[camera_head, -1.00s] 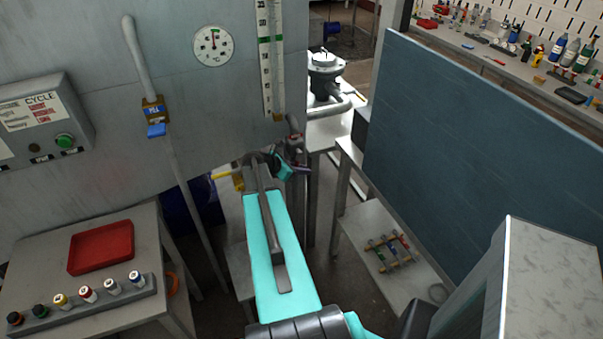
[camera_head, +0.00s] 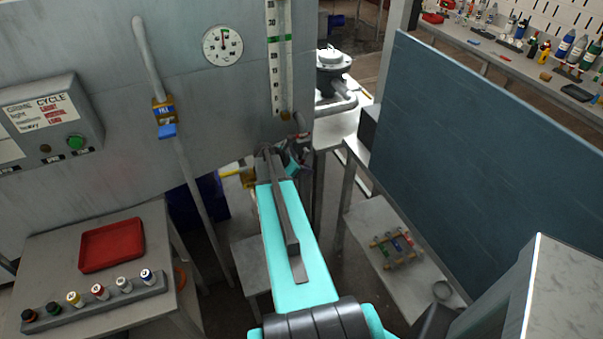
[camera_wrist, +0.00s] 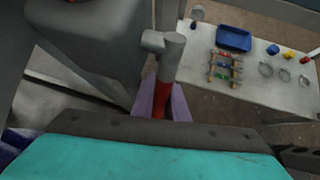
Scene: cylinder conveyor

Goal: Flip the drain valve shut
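A yellow lever (camera_head: 231,173) on a brass-coloured body shows low on the tank, left of my arm in the head view; it may be the drain valve, but no label is readable. My gripper (camera_head: 299,163) is beside and right of it, partly hidden by my arm. In the wrist view my gripper (camera_wrist: 162,100) has its two purple-grey fingers on either side of a red part (camera_wrist: 160,103). A grey cylinder (camera_wrist: 172,58) with a short side stub continues from that red part. Whether the fingers press on it, I cannot tell.
The grey tank (camera_head: 90,50) carries a blue-handled valve (camera_head: 166,130) on a pipe. A table with a red tray (camera_head: 112,245) stands at left. A blue panel (camera_head: 480,160) and a low shelf (camera_head: 375,222) are at right.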

